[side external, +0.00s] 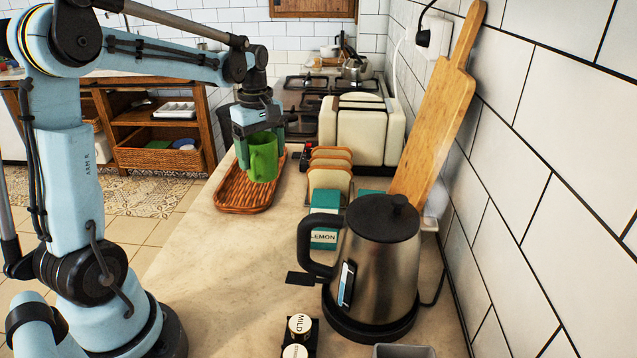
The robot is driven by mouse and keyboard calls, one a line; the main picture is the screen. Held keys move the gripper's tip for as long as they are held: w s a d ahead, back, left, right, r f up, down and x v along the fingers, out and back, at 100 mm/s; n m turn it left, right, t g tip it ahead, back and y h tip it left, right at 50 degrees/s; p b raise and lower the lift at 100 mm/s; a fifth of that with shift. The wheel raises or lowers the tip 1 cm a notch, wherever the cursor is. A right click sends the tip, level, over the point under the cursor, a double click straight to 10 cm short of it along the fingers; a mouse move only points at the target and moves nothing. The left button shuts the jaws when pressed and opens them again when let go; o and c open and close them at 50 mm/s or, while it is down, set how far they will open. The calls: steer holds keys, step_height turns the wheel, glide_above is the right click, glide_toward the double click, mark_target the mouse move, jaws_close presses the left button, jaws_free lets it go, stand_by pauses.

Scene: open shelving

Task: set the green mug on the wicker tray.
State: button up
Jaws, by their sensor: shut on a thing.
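The green mug (264,157) is upright in the side external view, left of centre. My gripper (262,133) points down from above and is shut on the mug near its rim. The wicker tray (234,200) lies on the counter, a reddish-brown oval with a raised rim. The mug appears over the tray's area and covers part of it. I cannot tell whether the mug's base touches the tray or hangs just above it.
Bread slices in a rack (329,176), a toaster (362,130) and a teal box marked LEMON (324,228) stand right of the tray. A steel kettle (375,262) and a leaning wooden board (432,130) are further right. The counter's front left (215,265) is clear.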

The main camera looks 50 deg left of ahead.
steer(key=shift+s+a+f, duration=0.2)
steer(key=shift+a+f, duration=1.25)
steer(key=shift+f, duration=0.1)
steer(key=shift+s+a+f, duration=0.15)
steer(key=shift+a+f, duration=1.35)
steer(key=shift+f, duration=0.1)
steer(key=shift+s+a+f, duration=0.2)
steer(key=shift+a+f, duration=1.25)
steer(key=shift+f, duration=0.1)
steer(key=shift+f, duration=0.1)
steer(key=o, duration=1.3)
step_height(320, 180, up, 12)
steer(key=shift+r, duration=0.15)
